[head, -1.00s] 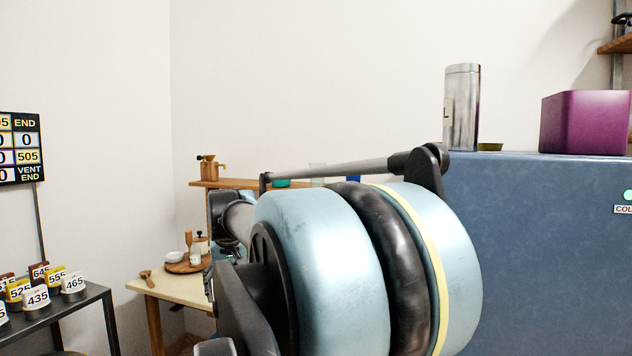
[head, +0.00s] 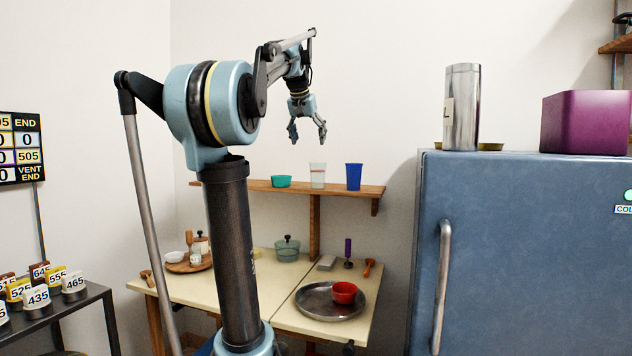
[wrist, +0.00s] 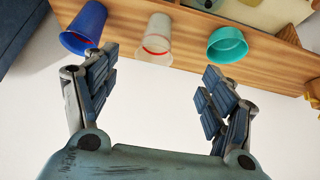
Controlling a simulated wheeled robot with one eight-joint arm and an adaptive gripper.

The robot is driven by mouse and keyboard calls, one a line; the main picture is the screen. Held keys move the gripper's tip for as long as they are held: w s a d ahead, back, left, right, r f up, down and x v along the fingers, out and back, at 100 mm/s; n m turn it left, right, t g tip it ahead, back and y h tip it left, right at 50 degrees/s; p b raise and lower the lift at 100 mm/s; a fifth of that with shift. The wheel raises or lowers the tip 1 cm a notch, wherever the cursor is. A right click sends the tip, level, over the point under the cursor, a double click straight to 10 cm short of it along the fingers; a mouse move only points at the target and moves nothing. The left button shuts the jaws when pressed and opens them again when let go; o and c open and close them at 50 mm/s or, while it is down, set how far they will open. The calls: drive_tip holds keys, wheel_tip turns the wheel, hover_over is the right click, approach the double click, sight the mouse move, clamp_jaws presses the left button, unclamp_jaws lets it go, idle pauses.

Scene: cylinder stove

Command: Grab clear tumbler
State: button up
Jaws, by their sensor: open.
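The clear tumbler (head: 317,175) stands upright on the wooden wall shelf, between a teal bowl (head: 281,181) and a blue cup (head: 354,176). It is whitish and see-through with a reddish band. In the wrist view the tumbler (wrist: 157,40) appears at the top, between the blue cup (wrist: 84,28) and the teal bowl (wrist: 227,45). My gripper (head: 308,138) is open and empty, pointing down; in the head view it appears above the tumbler, apart from it. In the wrist view its fingers (wrist: 158,85) are spread wide with only white wall between them.
The wooden shelf (head: 250,185) runs above a cream table (head: 268,262). On the table are a metal tray (head: 312,305) with a red bowl (head: 344,292), and a lidded pot (head: 287,250). A blue fridge (head: 500,230) stands to the right. The air around my gripper is clear.

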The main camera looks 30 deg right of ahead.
sight(317, 173)
drive_tip(key=x, duration=1.7)
drive_tip(key=shift+w+d+r, duration=0.1)
drive_tip(key=shift+w+d, duration=0.1)
drive_tip(key=shift+d, duration=0.25)
drive_tip(key=c, duration=1.2)
